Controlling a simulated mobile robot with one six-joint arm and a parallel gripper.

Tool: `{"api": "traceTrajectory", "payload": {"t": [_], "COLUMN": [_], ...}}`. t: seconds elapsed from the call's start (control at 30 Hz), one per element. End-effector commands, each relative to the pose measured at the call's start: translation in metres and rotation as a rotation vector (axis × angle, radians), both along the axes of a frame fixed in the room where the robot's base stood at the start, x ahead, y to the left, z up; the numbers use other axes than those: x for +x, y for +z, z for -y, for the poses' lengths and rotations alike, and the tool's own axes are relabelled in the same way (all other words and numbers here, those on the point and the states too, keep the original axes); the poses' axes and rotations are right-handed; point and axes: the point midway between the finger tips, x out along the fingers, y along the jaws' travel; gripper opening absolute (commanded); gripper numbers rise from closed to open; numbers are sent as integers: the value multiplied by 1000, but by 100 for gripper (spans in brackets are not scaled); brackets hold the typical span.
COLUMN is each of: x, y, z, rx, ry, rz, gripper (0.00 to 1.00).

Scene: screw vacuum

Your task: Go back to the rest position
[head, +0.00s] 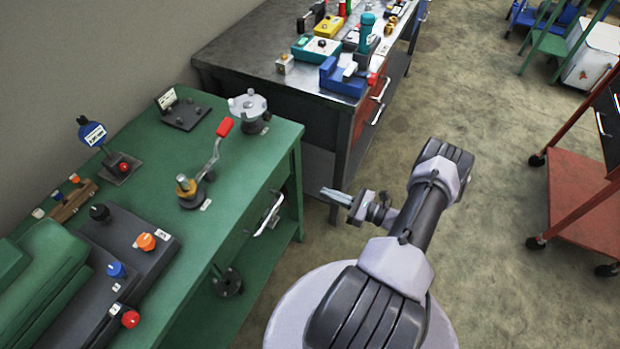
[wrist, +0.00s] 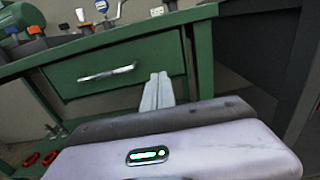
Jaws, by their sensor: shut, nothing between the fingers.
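My gripper (head: 336,194) is shut and empty in the head view. It is held in the air to the right of the green workbench (head: 258,150), apart from it, and its fingers point left. In the wrist view my gripper (wrist: 157,92) shows as two pale fingers side by side, in front of the bench's green drawer (wrist: 115,68) with its silver handle. My arm is folded close above my round base.
A lever with a red grip (head: 224,127) and a grey handwheel (head: 248,104) stand on the green bench. A dark metal workbench (head: 245,50) with tools is behind. A red cart (head: 580,205) stands at right. Open floor (head: 490,230) lies between.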

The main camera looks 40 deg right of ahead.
Motion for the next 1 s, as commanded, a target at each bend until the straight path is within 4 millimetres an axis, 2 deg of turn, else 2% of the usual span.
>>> {"api": "traceTrajectory", "payload": {"t": [0.13, 0.17, 0.23, 0.27, 0.37, 0.4, 0.43, 0.5, 0.57, 0.6, 0.73, 0.83, 0.9, 1.0], "x": [-1, 2, 16, 25, 56, 64, 67, 67, 58, 48, 2, -36, -59, -79], "y": [1, 6, 31, 48, 120, 149, 170, 217, 254, 276, 333, 363, 376, 387], "z": [0, -1, -8, -15, -59, -82, -101, -147, -185, -209, -273, -303, -315, -323], "rx": [-5, -14, -69, -108, -291, -380, -449, -630, -803, -924, -1352, -1683, -1877, -2074], "ry": [10, 26, 117, 180, 456, 572, 655, 842, 983, 1067, 1259, 1309, 1299, 1251], "rz": [-1, -3, -15, -22, -59, -75, -84, -102, -106, -102, -44, 50, 129, 230], "gripper": [0, 0, 0, 0, 0, 0, 0, 0, 0, 0, 0, 0, 0, 0]}}
